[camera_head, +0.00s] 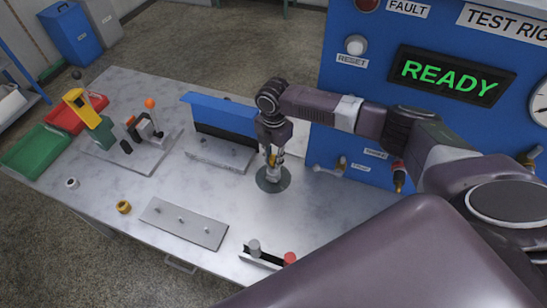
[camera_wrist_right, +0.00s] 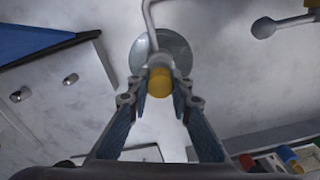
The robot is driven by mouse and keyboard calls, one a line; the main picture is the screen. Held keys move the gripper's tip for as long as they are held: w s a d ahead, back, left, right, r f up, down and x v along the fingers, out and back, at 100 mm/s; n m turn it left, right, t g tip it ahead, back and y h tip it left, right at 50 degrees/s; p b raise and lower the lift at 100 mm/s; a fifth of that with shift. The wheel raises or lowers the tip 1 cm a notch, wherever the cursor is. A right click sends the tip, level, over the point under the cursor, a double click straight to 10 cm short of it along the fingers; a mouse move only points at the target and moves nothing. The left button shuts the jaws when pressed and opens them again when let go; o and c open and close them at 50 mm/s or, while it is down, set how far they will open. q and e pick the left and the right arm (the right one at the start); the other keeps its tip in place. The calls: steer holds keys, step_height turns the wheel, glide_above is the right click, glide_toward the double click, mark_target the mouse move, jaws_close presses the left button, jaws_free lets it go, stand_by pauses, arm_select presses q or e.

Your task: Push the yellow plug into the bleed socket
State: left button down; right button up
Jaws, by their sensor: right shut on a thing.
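The yellow plug (camera_wrist_right: 160,84) is between the fingertips of my right gripper (camera_wrist_right: 159,94) in the right wrist view. The gripper is shut on it. The plug is in line with a grey fitting (camera_wrist_right: 157,61) over a round grey base (camera_wrist_right: 177,48). I cannot tell how deep the plug sits in it, or whether this fitting is the bleed socket. In the head view, my right gripper (camera_head: 272,153) points down over the same round base (camera_head: 274,184). The fingers hide most of the plug there. My left gripper is not in view.
The blue test rig (camera_head: 345,100) with a lit READY display (camera_head: 450,77) stands behind. A hanging hose end (camera_head: 398,178) is to the right. A blue-topped block (camera_head: 220,114) stands left of the gripper; a grey plate (camera_head: 184,222) lies in front. The table between them is clear.

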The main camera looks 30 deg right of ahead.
mark_target(273, 157)
steer(key=shift+f, duration=0.2)
steer(key=o, duration=1.1)
step_height(273, 157, up, 12)
steer(key=shift+f, duration=0.1)
